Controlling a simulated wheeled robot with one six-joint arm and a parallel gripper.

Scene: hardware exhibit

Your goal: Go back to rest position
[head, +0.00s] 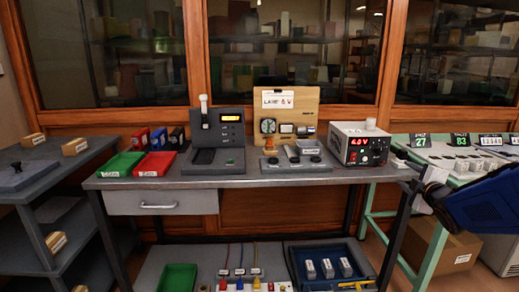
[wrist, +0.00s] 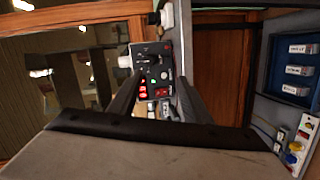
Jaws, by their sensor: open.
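My gripper (wrist: 157,95) is open, its two dark fingers apart in the wrist view with nothing between them close up. Beyond the fingers, the power supply box (wrist: 154,70) shows turned on its side. In the head view my blue and grey arm reaches in from the right edge, with the gripper end near the right end of the workbench (head: 240,182). The same power supply box (head: 358,146) stands on the bench with a lit red display. The gripper is apart from it, to its right.
The bench holds a green tray (head: 120,165), a red tray (head: 155,165), a grey device with an orange display (head: 218,135) and a wooden panel (head: 288,105). A green-framed table (head: 432,220) stands right, a grey shelf (head: 40,165) left. A blue tray (head: 300,252) sits on the lower shelf.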

